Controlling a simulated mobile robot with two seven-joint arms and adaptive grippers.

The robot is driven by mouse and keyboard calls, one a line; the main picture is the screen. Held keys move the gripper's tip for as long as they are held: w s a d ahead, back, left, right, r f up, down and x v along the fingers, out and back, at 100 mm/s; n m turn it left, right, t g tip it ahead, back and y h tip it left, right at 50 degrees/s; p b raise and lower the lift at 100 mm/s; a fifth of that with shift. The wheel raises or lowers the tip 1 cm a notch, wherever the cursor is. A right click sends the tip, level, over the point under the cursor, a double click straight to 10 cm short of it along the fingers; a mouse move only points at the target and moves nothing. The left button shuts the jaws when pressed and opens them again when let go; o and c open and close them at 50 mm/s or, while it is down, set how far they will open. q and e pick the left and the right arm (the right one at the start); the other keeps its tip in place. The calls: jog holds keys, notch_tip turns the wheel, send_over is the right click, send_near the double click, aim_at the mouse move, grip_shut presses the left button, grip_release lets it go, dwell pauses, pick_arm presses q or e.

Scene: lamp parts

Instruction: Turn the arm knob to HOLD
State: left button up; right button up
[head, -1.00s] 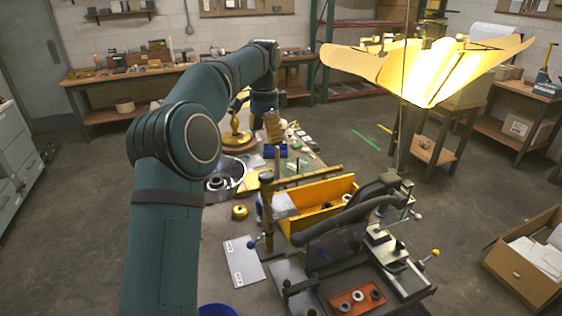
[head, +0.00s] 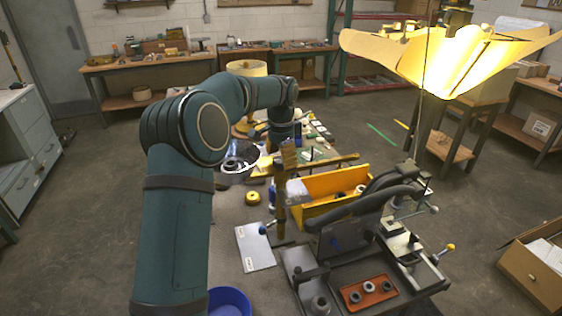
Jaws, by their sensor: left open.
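My left arm comes in from the left, and its gripper (head: 286,158) points down beside the top of a brown upright post (head: 281,208). The gripper is open, but its fingertips are small and hard to separate from the post. I cannot tell whether they touch it. A blue-ended lever (head: 264,229) stands out from the foot of the post. A yellow-ended lever (head: 450,247) is on the right of the dark bench fixture (head: 342,237). I cannot tell which is the arm knob, and no HOLD mark is legible. My right gripper is not in view.
A yellow bin (head: 325,208) stands right of the post. A lit shade (head: 455,62) hangs at the upper right. A pale plate (head: 255,248), a yellow disc (head: 252,197) and a blue bowl (head: 229,302) lie to the left. A red tray (head: 368,291) is in front.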

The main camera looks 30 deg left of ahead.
pick_arm(q)
jog(key=shift+f, duration=0.35)
jog(key=shift+c, duration=0.3)
jog(key=c, duration=1.2)
jog(key=shift+o, duration=0.2)
